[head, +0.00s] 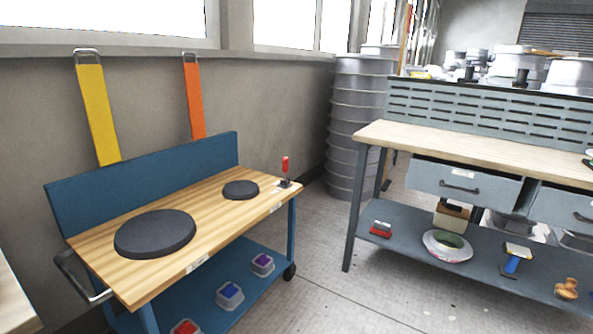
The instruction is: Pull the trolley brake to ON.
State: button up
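The trolley has a wooden top (205,205), a blue back panel (140,172) and a blue lower shelf (265,295). A small lever with a red grip (285,165), which looks like the brake, stands roughly upright on a dark base at the right end of the top. Small pale labels lie beside its base, too small to read. A dark wheel (289,272) shows below the right corner. A metal push handle (80,280) is at the left end. My gripper is not in view.
Two dark round discs (155,233) (241,190) lie on the trolley top. Small tubs (230,296) stand on its shelf. Yellow (97,115) and orange (194,95) straps hang on the wall behind. A workbench (470,150) stands at right; floor (325,255) between is clear.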

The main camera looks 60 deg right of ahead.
aim_at(284, 161)
jog(key=z, duration=1.5)
jog(key=i+j, duration=0.1)
jog(key=i, duration=0.45)
jog(key=i+j+z, duration=0.1)
jog(key=i, duration=0.5)
jog(key=i+j, duration=0.15)
jog(key=i, duration=0.4)
jog(key=i+j, duration=0.15)
jog(key=i, duration=0.4)
jog(key=l+z, duration=0.05)
